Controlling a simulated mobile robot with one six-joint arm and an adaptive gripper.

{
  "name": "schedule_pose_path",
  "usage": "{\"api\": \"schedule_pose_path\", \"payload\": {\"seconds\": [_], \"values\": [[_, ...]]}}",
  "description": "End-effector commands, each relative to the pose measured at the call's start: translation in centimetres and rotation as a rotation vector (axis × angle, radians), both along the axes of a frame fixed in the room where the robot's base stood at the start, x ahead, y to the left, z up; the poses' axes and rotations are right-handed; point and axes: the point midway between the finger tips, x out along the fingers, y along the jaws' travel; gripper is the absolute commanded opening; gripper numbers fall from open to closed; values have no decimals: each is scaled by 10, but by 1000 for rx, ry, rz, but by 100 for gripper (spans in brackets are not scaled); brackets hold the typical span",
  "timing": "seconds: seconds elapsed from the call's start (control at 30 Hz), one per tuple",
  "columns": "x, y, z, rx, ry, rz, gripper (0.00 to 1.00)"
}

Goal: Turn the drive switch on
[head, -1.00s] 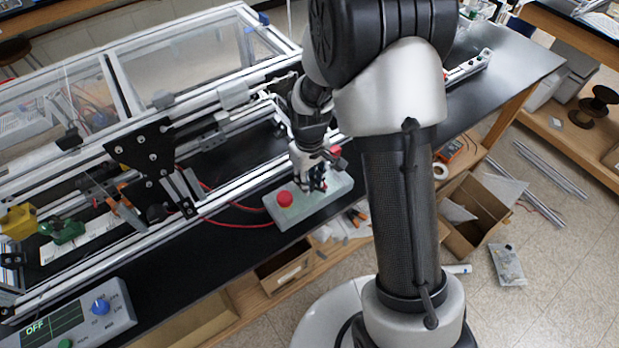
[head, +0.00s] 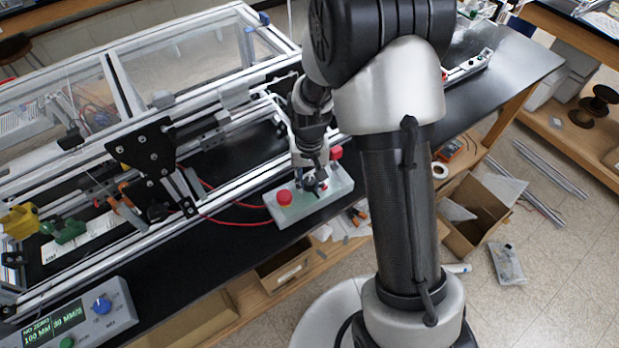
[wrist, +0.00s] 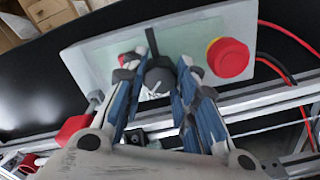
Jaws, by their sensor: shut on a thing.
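The drive switch is a black rotary knob (wrist: 158,76) on a pale control box (wrist: 105,50). My gripper (wrist: 159,64) points down at the box, with its two blue-padded fingers on either side of the knob, shut on it. The knob's narrow handle runs up and down in the wrist view. In the head view my gripper (head: 314,186) is over the middle of the control box (head: 292,215) and largely hides the knob. A display unit (head: 68,318) at lower left shows lit green text, with "100 MM" and "80 MM/S" roughly readable.
A red mushroom button (head: 284,197) stands on the box beside my gripper; it also shows in the wrist view (wrist: 228,57). The extrusion frame's rails (head: 240,175) run close behind. Red cables (head: 235,222) lie left of the box. The black bench in front is mostly clear.

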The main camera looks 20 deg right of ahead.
Motion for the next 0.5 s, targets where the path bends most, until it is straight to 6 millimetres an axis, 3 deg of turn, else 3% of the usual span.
{"api": "schedule_pose_path", "payload": {"seconds": [0.43, 0.47, 0.5], "values": [[0, 0, 0, 1, 0, -13, 3], [0, 0, 0, 1, 0, -13, 29], [0, 0, 0, 0, 0, -12, 31]]}}
